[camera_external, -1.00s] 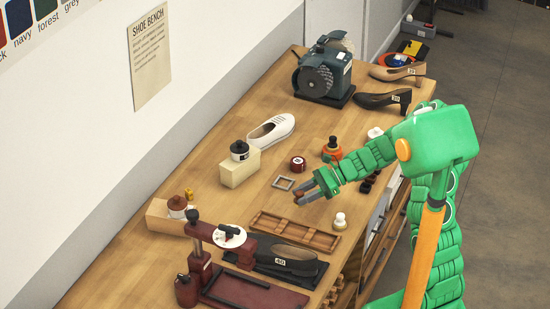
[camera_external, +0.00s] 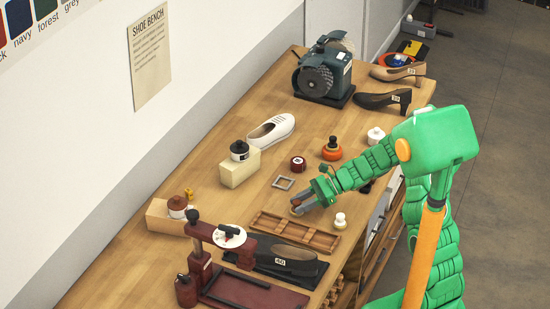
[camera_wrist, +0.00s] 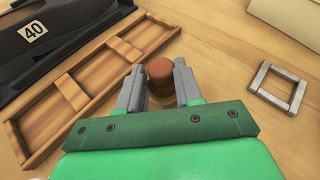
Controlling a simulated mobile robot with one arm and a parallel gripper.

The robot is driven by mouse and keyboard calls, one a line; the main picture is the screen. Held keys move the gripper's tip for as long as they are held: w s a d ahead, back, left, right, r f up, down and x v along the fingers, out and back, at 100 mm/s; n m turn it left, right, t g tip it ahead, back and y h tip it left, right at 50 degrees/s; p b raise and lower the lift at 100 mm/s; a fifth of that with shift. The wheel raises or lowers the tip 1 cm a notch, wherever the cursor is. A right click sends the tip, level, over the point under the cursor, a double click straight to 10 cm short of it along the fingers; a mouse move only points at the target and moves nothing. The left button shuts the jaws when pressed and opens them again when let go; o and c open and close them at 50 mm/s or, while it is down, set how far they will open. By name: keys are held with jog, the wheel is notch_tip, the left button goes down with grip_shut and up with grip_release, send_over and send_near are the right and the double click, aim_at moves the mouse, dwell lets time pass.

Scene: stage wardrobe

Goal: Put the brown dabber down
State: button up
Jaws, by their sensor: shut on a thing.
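My gripper (camera_external: 301,206) is low over the bench, between the wooden tray (camera_external: 290,232) and the small grey square frame (camera_external: 283,183). In the wrist view its two grey fingers (camera_wrist: 159,86) are shut on the brown dabber (camera_wrist: 160,70), a short round thing with a reddish-brown top. The dabber stands upright between the fingertips, at or just above the bench top; I cannot tell whether it touches. In the external view it is mostly hidden by the fingers.
The compartmented tray (camera_wrist: 47,129) is close on the left in the wrist view, the grey frame (camera_wrist: 278,87) on the right. A white-topped dabber (camera_external: 340,220) stands right of my gripper. A black shoe marked 40 (camera_wrist: 60,42) lies beyond the tray.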

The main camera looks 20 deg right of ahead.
jog(key=o, duration=1)
jog(key=shift+r, duration=0.1)
